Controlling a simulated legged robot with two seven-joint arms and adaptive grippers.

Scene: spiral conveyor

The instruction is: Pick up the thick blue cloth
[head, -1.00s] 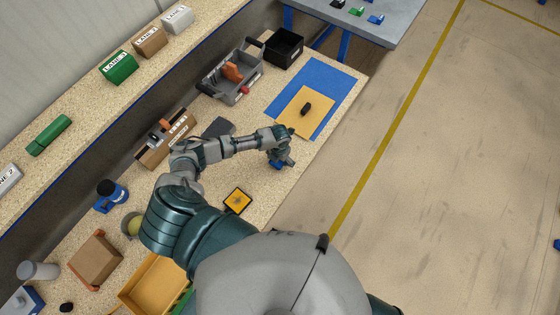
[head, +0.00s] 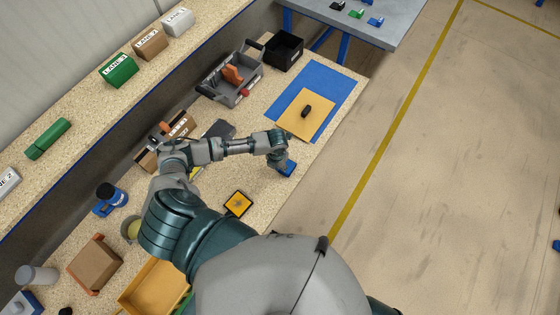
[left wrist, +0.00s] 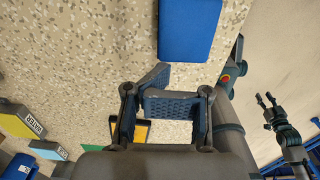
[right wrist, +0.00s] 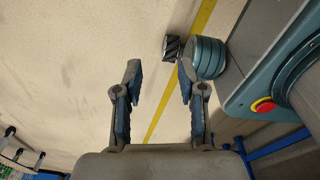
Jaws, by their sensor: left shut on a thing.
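The thick blue cloth (head: 289,170) is a small blue block-like piece near the table's front edge in the head view. My left gripper (head: 282,159) is over the cloth. In the left wrist view the gripper's pads (left wrist: 163,88) are closed together at the cloth's edge, and the exact grip is partly hidden. My right gripper (right wrist: 159,68) is open and empty, away from the table over the floor.
A yellow-and-black square item (head: 238,203) lies near the left arm. A tan sheet (head: 318,122) with a dark object rests on a blue mat (head: 335,85). A grey toolbox (head: 215,82) and black bin (head: 284,50) stand behind.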

